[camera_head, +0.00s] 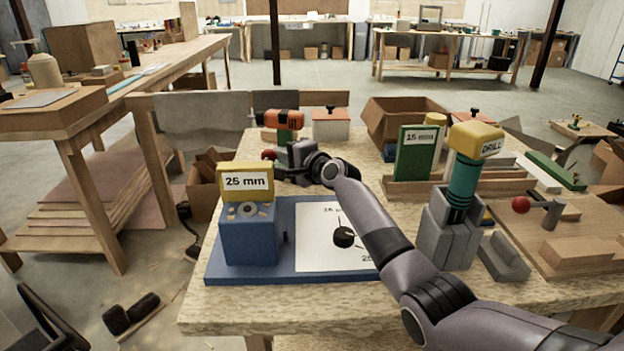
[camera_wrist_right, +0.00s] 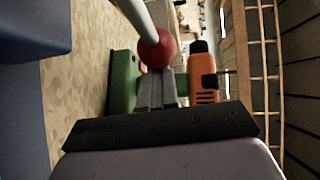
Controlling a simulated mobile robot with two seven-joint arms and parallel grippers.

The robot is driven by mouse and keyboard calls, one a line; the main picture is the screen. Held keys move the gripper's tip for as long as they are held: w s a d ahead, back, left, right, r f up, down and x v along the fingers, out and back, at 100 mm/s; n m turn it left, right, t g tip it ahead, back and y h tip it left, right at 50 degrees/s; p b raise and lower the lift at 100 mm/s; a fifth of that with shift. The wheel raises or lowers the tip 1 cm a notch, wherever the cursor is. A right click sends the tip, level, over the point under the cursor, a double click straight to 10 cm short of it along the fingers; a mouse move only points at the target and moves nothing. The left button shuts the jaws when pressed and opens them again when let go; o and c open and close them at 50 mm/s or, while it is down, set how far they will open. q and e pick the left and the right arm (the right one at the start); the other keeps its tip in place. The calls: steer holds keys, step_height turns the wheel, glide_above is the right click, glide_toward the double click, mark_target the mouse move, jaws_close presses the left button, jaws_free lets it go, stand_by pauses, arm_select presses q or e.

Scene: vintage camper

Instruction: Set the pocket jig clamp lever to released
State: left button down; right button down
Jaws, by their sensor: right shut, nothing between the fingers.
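A lever with a red ball knob (camera_head: 268,155) stands at the back left of the workbench, behind the blue jig. In the right wrist view the red knob (camera_wrist_right: 157,47) sits on a pale rod just beyond my fingertips. A green part (camera_wrist_right: 122,80) shows beside them; most of the clamp is hidden by my gripper. My right gripper (camera_head: 284,167) is shut and empty, just right of the knob. Its closed fingers show in the wrist view (camera_wrist_right: 157,88). I cannot tell whether they touch the knob. My left gripper is not in view.
A blue jig (camera_head: 250,235) with a "25 mm" block stands at front left. An orange drill (camera_head: 281,119) lies behind my gripper. A green "15 mm" panel (camera_head: 415,153), a grey "DRILL" holder (camera_head: 447,230) and another red-knobbed lever (camera_head: 521,205) stand to the right.

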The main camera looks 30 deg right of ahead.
stand_by(0.5)
steer(key=shift+p+v, duration=0.7)
steer(key=shift+v, duration=2.9)
